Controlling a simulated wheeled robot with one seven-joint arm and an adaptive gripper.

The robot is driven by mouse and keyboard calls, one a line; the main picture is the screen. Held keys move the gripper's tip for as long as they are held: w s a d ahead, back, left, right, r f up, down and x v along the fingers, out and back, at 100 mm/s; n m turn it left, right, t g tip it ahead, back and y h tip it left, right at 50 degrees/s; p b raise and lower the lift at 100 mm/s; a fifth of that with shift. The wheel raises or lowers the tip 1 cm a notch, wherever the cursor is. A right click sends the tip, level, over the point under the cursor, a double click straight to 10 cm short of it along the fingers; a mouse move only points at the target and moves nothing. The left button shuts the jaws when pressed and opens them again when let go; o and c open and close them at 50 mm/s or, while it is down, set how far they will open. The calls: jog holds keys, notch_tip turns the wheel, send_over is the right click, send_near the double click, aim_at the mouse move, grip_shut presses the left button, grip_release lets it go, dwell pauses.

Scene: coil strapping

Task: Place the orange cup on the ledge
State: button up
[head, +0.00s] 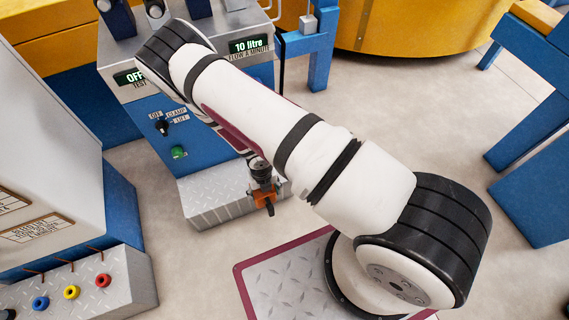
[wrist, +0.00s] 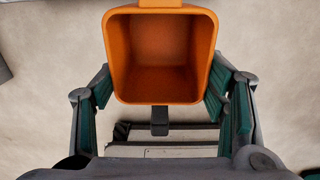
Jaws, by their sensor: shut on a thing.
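The orange cup (wrist: 160,55) is held between the green-padded fingers of my gripper (wrist: 160,92) in the wrist view, its open, empty inside facing the camera. In the head view the cup (head: 262,197) shows small and partly hidden at my gripper (head: 263,185), which is shut on it. A tread-plate ledge (head: 212,207) juts from the foot of the blue control machine. The cup appears over or beside its right end; I cannot tell the gap or any contact.
A second tread-plate ledge (head: 138,275) at lower left carries a blue ring (head: 40,303), a yellow ring (head: 72,292) and a red ring (head: 103,281). Blue frames (head: 535,160) stand at right. The floor (head: 400,110) between is clear. My arm crosses the middle.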

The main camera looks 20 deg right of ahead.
jog(key=shift+w+d+f+b, duration=0.9)
jog(key=shift+w+d, duration=0.45)
jog(key=shift+w, duration=0.95)
jog(key=shift+w+d+f+b, duration=0.75)
jog(key=shift+w+d+b, duration=0.5)
jog(key=shift+w, duration=1)
jog(key=shift+w+d+f+b, duration=0.8)
jog(key=shift+w+d, duration=0.7)
jog(key=shift+w, duration=0.8)
jog(key=shift+f, duration=0.1)
jog(key=shift+f, duration=0.15)
jog(key=o, duration=1.2)
notch_tip(320, 180, up, 12)
jog(key=p, duration=0.5)
jog(key=shift+r, duration=0.2)
